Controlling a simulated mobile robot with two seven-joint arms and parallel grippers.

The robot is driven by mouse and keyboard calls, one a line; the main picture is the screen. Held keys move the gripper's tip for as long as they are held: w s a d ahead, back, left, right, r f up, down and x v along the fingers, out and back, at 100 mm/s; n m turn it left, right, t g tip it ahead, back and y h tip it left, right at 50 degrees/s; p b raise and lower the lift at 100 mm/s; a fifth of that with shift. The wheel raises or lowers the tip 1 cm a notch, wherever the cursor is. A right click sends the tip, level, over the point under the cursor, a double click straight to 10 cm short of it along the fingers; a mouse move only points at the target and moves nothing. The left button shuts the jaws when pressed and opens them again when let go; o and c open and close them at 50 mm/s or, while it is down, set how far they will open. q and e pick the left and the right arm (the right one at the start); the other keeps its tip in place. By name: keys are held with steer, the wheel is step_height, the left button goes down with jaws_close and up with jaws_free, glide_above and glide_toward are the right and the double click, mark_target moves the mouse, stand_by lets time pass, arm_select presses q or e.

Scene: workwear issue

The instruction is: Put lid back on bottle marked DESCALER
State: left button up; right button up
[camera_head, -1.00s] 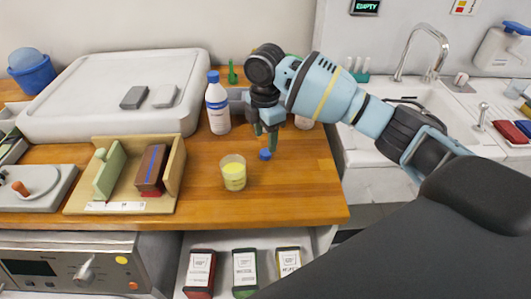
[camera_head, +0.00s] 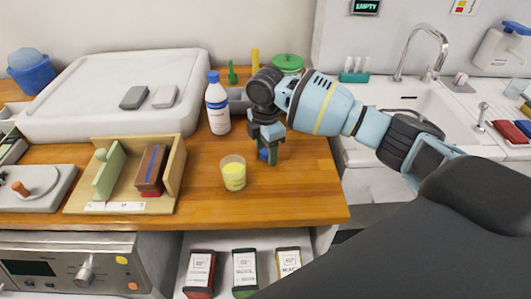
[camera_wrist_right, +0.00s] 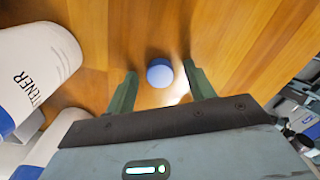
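A loose blue lid (camera_head: 263,155) lies on the wooden worktop (camera_head: 300,190), and it also shows in the right wrist view (camera_wrist_right: 160,73). My right gripper (camera_head: 268,158) is low over the worktop, pointing down at the lid. Its fingers (camera_wrist_right: 160,88) are open, with the lid between and just beyond their tips, not gripped. A white bottle with a blue cap (camera_head: 218,104) stands upright left of the gripper. In the right wrist view, a white bottle's label (camera_wrist_right: 35,70) ends in "TENER". The word DESCALER cannot be read. My left gripper is out of view.
A glass of yellow liquid (camera_head: 233,174) stands just left of the gripper. A wooden holder (camera_head: 75,203) with blocks is farther left. A green-lidded container (camera_head: 288,63) stands behind my arm. Open worktop lies in front of the lid; the sink (camera_head: 400,98) is to the right.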

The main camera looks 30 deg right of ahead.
mark_target(266, 153)
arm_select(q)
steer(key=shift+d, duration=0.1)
arm_select(e)
steer(key=c, duration=1)
steer(key=shift+o, duration=0.2)
steer(key=shift+r, duration=0.85)
steer(key=shift+s+a+r, duration=0.1)
steer(key=shift+s+r, duration=0.15)
steer(key=shift+r, duration=0.75)
steer(key=s+a, duration=0.1)
steer(key=s, duration=0.3)
steer(key=s+a+r+p, duration=0.1)
steer(key=s, duration=0.4)
steer(key=s+a+p, duration=0.1)
steer(key=s, duration=0.4)
steer(key=shift+a+r, duration=0.15)
steer(key=shift+a, duration=0.1)
steer(key=shift+s+a, duration=0.1)
steer(key=shift+s, duration=0.4)
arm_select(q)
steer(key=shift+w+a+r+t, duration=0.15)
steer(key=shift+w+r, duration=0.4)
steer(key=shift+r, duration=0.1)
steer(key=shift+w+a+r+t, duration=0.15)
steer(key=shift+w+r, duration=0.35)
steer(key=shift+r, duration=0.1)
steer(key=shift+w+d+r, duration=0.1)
